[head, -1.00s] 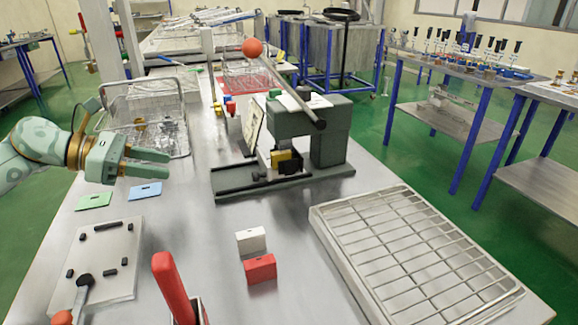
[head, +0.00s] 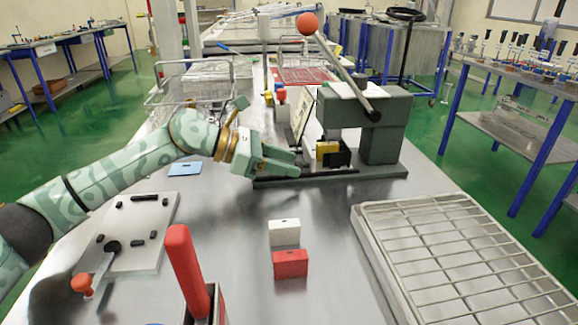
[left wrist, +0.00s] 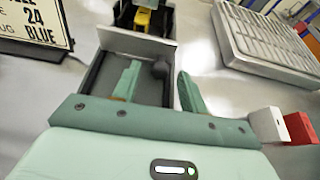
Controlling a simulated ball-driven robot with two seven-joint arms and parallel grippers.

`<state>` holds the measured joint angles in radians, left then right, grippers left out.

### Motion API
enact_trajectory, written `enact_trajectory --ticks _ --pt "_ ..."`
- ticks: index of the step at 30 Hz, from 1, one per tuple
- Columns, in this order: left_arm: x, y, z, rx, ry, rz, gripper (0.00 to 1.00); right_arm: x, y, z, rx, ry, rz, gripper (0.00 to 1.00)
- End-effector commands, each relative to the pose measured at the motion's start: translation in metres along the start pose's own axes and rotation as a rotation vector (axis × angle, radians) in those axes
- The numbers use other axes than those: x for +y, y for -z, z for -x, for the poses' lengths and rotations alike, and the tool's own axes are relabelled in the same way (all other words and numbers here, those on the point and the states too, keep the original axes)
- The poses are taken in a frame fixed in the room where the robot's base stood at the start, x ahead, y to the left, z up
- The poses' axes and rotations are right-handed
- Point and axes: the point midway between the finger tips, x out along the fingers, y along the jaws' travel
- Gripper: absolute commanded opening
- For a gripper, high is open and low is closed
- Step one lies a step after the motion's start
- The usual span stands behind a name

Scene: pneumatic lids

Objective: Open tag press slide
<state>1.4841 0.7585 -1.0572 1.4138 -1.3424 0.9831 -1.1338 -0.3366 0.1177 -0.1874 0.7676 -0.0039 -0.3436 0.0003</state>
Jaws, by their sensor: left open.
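The tag press (head: 378,130) is a grey-green block on a base, with a long lever ending in a red ball (head: 307,24). Its slide (head: 335,158) sits low at the front with a yellow block (head: 327,147) in it. My left gripper (head: 294,163) is at the left end of the press base, fingers pointing right. My right gripper is not in view.
A sign plate (head: 301,113) leans beside the press. White (head: 284,233) and red (head: 290,264) blocks stand on the table in front. A wire-topped tray (head: 450,250) lies right, a plate with a lever (head: 140,235) left, and a red handle (head: 186,270) rises near the front.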

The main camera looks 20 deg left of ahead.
Motion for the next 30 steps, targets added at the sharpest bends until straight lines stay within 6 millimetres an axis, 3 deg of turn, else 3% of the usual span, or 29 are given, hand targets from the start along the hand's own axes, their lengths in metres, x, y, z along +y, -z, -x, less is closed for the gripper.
enact_trajectory --ticks 11,16,21,25,30 --pt "0.0 -0.001 -0.009 -0.001 -0.001 0.0 0.43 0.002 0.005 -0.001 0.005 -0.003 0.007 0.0" --pt "0.0 -0.001 -0.009 -0.001 -0.001 0.0 0.01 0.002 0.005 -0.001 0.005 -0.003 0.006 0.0" --pt "0.0 0.0 -0.006 0.0 -0.002 0.0 0.0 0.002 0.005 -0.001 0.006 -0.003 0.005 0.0" --pt "0.001 0.008 0.013 0.0 -0.004 0.004 0.0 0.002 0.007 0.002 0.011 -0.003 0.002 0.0" --pt "0.001 0.027 0.056 0.001 -0.005 0.005 0.0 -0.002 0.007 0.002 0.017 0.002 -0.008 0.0"
